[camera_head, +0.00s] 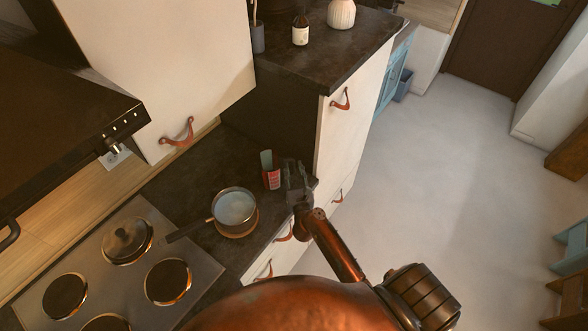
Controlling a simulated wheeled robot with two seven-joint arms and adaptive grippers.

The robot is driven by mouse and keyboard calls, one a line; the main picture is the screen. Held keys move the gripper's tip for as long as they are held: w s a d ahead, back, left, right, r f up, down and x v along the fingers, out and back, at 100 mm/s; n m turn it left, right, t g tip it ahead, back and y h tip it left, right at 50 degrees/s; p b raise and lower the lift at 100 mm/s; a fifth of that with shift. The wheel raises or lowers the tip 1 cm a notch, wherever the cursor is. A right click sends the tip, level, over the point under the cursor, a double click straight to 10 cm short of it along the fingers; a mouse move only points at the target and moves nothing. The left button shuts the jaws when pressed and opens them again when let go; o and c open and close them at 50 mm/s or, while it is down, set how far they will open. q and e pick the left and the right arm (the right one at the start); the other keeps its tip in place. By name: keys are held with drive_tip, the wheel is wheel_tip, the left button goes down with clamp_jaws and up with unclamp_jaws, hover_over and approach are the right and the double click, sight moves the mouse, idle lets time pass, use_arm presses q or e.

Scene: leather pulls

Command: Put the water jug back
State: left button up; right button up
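I cannot make out a water jug for certain in the head view. My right gripper (294,171) is over the front edge of the dark worktop (195,180), at the end of my copper arm. Its grey fingers are small and dark, and I cannot tell whether they are open or hold something. A red and green packet-like thing (271,178) stands just left of the fingers; I cannot tell if they touch. My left gripper is not in view.
A pot (235,206) of pale liquid sits on a round wooden mat. The hob (100,278) carries a lid (127,241). The floor (450,180) at right is mostly clear.

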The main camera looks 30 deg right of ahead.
drive_tip(key=shift+r, duration=0.1)
drive_tip(key=shift+s, duration=0.15)
drive_tip(key=b+v, duration=0.1)
drive_tip(key=v, duration=0.9)
drive_tip(key=shift+s+a, duration=0.15)
drive_tip(key=shift+s, duration=0.05)
drive_tip(key=shift+s+a, duration=0.25)
drive_tip(key=shift+s, duration=0.3)
